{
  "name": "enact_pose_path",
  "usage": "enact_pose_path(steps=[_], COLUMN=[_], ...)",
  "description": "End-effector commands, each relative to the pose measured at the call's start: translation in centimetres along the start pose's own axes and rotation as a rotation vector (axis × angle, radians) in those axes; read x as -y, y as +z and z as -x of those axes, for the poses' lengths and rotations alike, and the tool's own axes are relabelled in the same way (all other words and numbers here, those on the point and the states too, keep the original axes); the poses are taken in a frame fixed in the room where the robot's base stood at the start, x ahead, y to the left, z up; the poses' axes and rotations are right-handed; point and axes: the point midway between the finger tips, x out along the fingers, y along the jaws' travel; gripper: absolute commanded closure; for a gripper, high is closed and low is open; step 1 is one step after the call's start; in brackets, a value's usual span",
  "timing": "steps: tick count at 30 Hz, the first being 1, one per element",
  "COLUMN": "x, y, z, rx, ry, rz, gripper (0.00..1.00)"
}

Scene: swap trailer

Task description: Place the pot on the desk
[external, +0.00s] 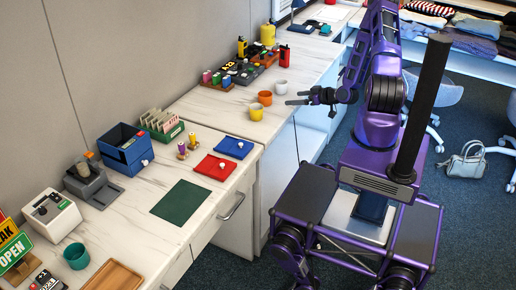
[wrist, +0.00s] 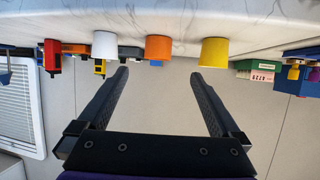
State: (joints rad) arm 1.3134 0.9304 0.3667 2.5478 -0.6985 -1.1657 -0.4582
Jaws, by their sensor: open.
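Small cup-like pots stand on the far white marbled desk (external: 222,108): a white pot (external: 282,87), an orange pot (external: 265,97) and a yellow pot (external: 256,112). A teal pot (external: 76,256) stands on the near desk section. My gripper (external: 289,98) is open and empty at the desk's edge, its fingers aimed at the row of pots. The wrist view is upside down. There the orange pot (wrist: 159,47) lies ahead between my fingertips (wrist: 160,75), with the white pot (wrist: 106,44) on the left and the yellow pot (wrist: 214,52) on the right. My fingers touch none of them.
The near desk holds a green mat (external: 182,201), red and blue trays, a blue box (external: 125,148) and a wooden tray (external: 114,277). Marbled surface before the rack is clear.

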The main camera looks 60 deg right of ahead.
Motion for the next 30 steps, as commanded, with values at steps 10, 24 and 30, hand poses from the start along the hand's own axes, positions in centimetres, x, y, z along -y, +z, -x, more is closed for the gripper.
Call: enact_pose_path(steps=[10, 24, 30], x=[0.3, -0.1, -0.1], y=[-0.3, -1.2, -1.2], z=[0.6, -0.5, -2.1], rx=[-0.014, -0.057, -0.057], ry=[0.025, 0.031, 0.03], rz=[-0.022, -0.013, -0.012], gripper=[0.0, 0.0, 0.0])
